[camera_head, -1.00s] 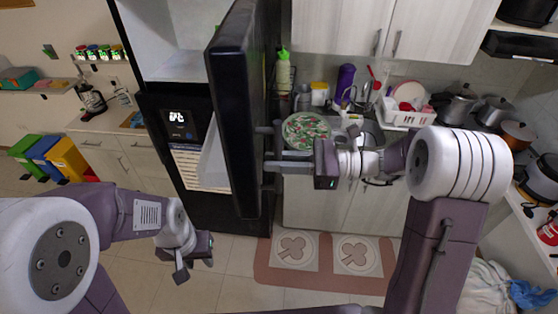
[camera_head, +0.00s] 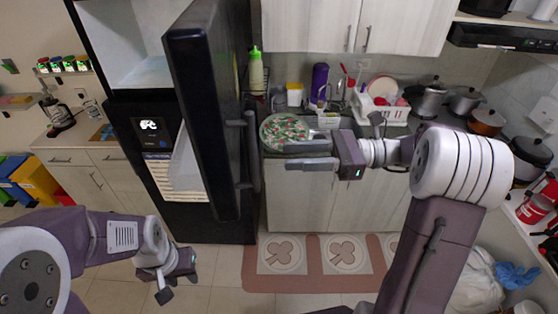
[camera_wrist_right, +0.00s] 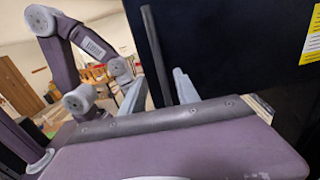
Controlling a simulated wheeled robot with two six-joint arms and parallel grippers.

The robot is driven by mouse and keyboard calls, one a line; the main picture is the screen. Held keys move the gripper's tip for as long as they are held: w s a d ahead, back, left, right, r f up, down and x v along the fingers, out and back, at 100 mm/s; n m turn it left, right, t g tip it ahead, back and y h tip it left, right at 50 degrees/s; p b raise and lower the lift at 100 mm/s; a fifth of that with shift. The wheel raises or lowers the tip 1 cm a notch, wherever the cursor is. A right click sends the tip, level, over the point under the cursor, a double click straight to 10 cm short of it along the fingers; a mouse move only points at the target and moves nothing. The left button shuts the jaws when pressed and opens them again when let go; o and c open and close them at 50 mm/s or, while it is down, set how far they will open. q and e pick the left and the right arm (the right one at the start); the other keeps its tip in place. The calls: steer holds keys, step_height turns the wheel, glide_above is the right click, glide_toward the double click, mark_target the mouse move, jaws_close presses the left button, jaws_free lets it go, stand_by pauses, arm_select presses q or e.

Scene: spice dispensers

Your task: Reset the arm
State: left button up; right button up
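My right gripper (camera_head: 292,155) is open and empty in the head view, its two fingers pointing left toward the black fridge door (camera_head: 207,110). Its fingertips are a short way right of the door's vertical handle (camera_head: 247,150). In the right wrist view my right gripper (camera_wrist_right: 158,88) has its fingers apart, with the dark handle (camera_wrist_right: 155,50) showing between them farther off. My left gripper (camera_head: 178,287) hangs low at the left in front of the fridge, fingers apart, holding nothing visible.
The fridge door stands open toward me. A plate of food (camera_head: 284,130) sits on the counter behind my right gripper. A dish rack (camera_head: 380,110) and several pots stand farther right. A patterned mat (camera_head: 312,258) lies on the floor.

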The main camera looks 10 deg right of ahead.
steer(key=shift+a, duration=0.15)
steer(key=s+a+f+n+g+h+b, duration=0.15)
steer(key=s+f+n+h+b, duration=0.3)
steer(key=f, duration=1.05)
steer(key=s+f+n+g+h+b, duration=0.3)
steer(key=s+f+h+b, duration=0.25)
steer(key=f, duration=0.95)
steer(key=d+f+n+t+h+b, duration=0.3)
steer(key=d+f+n+h, duration=0.4)
steer(key=f+n, duration=0.4)
steer(key=shift+s+d+n+h+b, duration=0.2)
steer(key=shift+d+n+h+b, duration=0.15)
steer(key=shift+b, duration=0.55)
